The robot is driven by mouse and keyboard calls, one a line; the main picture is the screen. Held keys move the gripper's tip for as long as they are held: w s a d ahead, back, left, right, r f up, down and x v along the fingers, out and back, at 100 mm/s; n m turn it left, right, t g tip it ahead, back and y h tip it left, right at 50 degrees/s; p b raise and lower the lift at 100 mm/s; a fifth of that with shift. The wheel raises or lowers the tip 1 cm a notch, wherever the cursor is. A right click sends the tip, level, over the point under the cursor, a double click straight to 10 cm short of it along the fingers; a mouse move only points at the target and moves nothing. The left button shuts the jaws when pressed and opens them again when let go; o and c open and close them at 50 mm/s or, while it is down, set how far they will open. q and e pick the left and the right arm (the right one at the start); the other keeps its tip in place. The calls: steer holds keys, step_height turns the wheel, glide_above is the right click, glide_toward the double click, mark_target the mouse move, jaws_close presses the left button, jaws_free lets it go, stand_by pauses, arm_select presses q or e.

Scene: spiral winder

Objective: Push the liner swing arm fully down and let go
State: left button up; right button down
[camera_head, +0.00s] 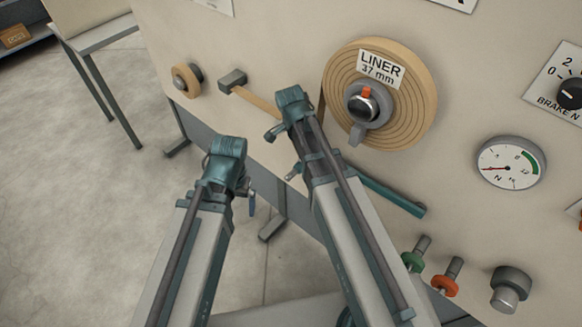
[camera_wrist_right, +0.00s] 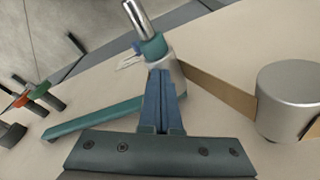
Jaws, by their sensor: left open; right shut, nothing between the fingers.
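The liner swing arm shows in the head view as a teal bar (camera_head: 390,192), sloping up and left from its lower right end; my right arm covers its middle. In the right wrist view the bar (camera_wrist_right: 95,118) runs behind my fingers towards a metal roller with a teal collar (camera_wrist_right: 140,20). My right gripper (camera_wrist_right: 161,80) is shut and empty, with its fingertips close to the roller end; I cannot tell if they touch. My left gripper (camera_head: 249,203) is open and empty, in front of the panel's lower edge and apart from the swing arm.
The liner roll (camera_head: 410,105) sits on the panel above the swing arm. A tan strip (camera_wrist_right: 222,90) runs to a silver guide cylinder (camera_wrist_right: 290,100). A gauge (camera_head: 510,163), a green knob (camera_head: 413,260), an orange knob (camera_head: 446,284) and a brake dial (camera_head: 572,94) stand right.

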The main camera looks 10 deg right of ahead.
steer(key=shift+f+b, duration=2.75)
steer(key=shift+f, duration=0.2)
step_height(320, 180, up, 15)
steer(key=p, duration=1.5)
